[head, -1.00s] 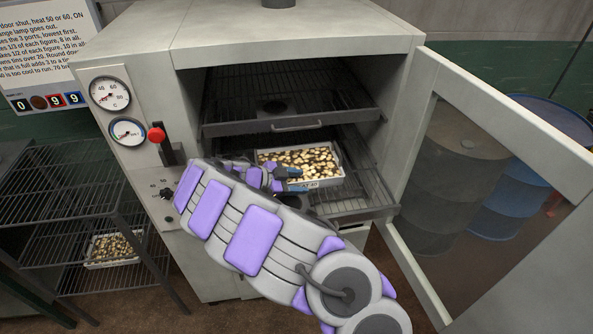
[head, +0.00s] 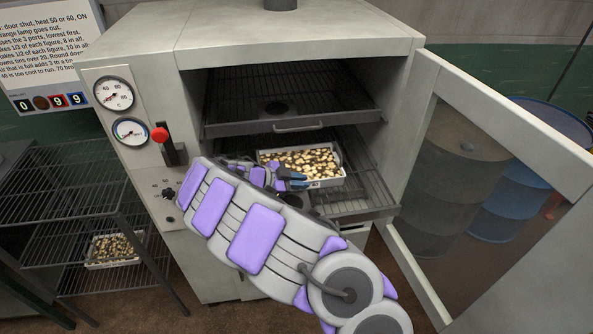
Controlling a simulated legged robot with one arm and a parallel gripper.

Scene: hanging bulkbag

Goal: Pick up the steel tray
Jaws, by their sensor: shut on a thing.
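The steel tray (head: 325,184), filled with pale and brown chopped pieces, sits at the lower rack (head: 373,190) inside the open oven cabinet. My gripper (head: 303,181) is at the tray's front left edge, with its blue fingertips shut on the rim. The fingers and wrist hide the tray's left front corner. I cannot tell whether the tray rests on the rack or is just clear of it.
An upper rack with a handle (head: 299,127) hangs above the tray. The oven door (head: 430,190) stands open at right. A red-knobbed lever (head: 160,135) and gauges (head: 114,94) are on the left panel. A wire shelf (head: 80,195) at left holds another filled tray (head: 114,250).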

